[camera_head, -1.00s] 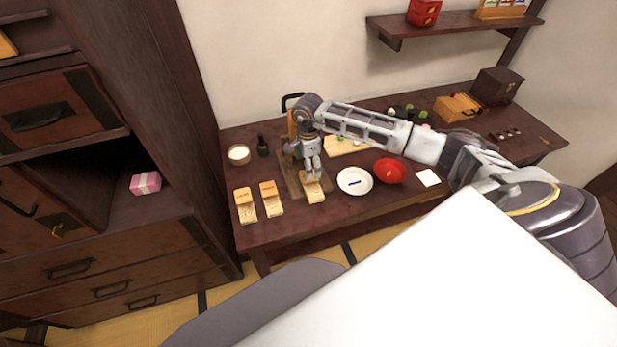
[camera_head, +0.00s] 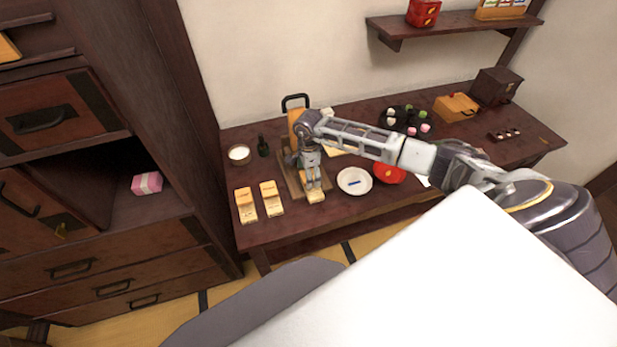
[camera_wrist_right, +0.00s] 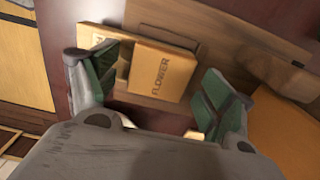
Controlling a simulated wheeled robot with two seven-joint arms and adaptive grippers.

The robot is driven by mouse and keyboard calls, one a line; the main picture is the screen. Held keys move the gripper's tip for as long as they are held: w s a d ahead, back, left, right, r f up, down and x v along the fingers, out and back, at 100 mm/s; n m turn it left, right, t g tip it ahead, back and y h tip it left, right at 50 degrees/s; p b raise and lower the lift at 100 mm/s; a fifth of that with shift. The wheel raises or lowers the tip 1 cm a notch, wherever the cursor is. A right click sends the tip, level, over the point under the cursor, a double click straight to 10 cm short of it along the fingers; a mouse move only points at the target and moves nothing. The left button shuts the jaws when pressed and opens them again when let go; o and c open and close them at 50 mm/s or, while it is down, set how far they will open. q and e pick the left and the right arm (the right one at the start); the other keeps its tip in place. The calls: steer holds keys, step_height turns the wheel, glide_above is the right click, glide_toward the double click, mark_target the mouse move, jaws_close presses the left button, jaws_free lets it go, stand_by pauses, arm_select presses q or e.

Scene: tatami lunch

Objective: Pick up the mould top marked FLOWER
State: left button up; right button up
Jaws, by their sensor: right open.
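The mould top marked FLOWER (camera_wrist_right: 162,72) is a light wooden block in the right wrist view. It lies on a longer wooden base (camera_wrist_right: 97,36), partly covered, with part of another mark showing. My right gripper (camera_wrist_right: 157,82) is open, with its green-padded fingers on either side of the block and a visible gap to the right finger. In the head view this mould (camera_head: 316,197) shows only at its front end, below my right gripper (camera_head: 314,184), which hides the rest. My left gripper is not in view.
Two similar wooden moulds (camera_head: 246,204) (camera_head: 271,197) stand to the left on the dark table (camera_head: 300,220). A white plate (camera_head: 354,181) and a red bowl (camera_head: 388,174) are close on the right. A wooden press (camera_head: 294,122) stands behind.

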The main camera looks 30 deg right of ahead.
steer(key=c, duration=1)
steer(key=shift+r, duration=0.2)
steer(key=shift+c, duration=0.2)
step_height(320, 180, up, 10)
steer(key=shift+f+b, duration=0.15)
steer(key=shift+b, duration=0.3)
